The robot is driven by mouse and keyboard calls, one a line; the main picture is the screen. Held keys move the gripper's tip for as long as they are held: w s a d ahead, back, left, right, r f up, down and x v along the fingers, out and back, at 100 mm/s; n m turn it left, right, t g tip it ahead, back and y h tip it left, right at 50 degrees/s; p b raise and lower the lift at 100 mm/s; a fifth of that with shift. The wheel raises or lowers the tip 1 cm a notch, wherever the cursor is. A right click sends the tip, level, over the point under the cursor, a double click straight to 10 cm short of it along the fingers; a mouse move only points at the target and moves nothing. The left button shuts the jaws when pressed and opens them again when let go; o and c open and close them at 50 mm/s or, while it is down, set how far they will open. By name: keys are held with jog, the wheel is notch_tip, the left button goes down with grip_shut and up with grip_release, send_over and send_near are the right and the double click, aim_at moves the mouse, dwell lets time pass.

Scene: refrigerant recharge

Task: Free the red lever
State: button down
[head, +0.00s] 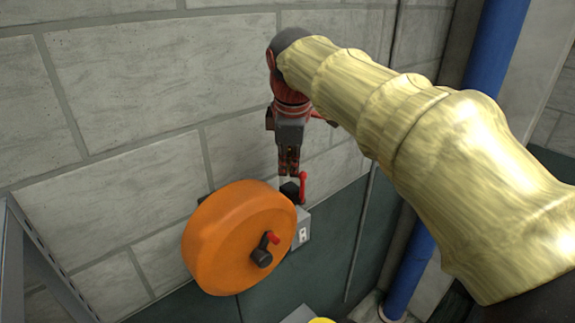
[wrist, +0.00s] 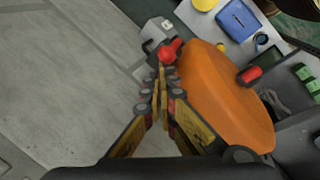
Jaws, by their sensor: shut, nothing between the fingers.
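A red lever (head: 303,188) stands upright beside a black part, above a grey box (head: 302,229) on the wall. In the wrist view, the red lever (wrist: 168,53) shows its round end just ahead of my fingertips, with the grey box (wrist: 155,33) behind it. My gripper (head: 288,174) points down, just left of the lever in the head view. Its fingers are together and empty in the wrist view (wrist: 163,82). I cannot tell whether the fingertips touch the lever.
A blue pipe (head: 409,275) runs up the wall at right. In the wrist view, a blue case (wrist: 238,20) lies on a pale surface beyond the reel.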

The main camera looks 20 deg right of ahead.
jog(key=shift+w+d+p, duration=0.1)
jog(key=shift+d+p, duration=0.05)
jog(key=shift+p, duration=0.15)
jog(key=shift+w+d+r+g+y+p, duration=0.2)
jog(key=shift+d+y+p, duration=0.25)
jog(key=shift+p, duration=0.2)
jog(key=shift+w+d+r+g+y+p, duration=0.1)
jog(key=shift+d+g+y+p, duration=0.1)
jog(key=shift+d+y+p, duration=0.3)
jog(key=w+d+f+m+g+y+p, duration=0.1)
jog(key=w+d+f+g+y+p, duration=0.1)
jog(key=d+y, duration=0.3)
jog(key=shift+w+d+f+p, duration=0.35)
jog(key=shift+d+f+p, duration=0.15)
jog(key=shift+f, duration=0.15)
jog(key=shift+y, duration=0.25)
jog(key=shift+s+a+f+b, duration=0.1)
jog(key=shift+s+a+b, duration=0.1)
jog(key=shift+a+b, duration=0.15)
jog(key=shift+s+a+f+b, duration=0.15)
jog(key=shift+a+b, duration=0.1)
jog(key=shift+a, duration=0.2)
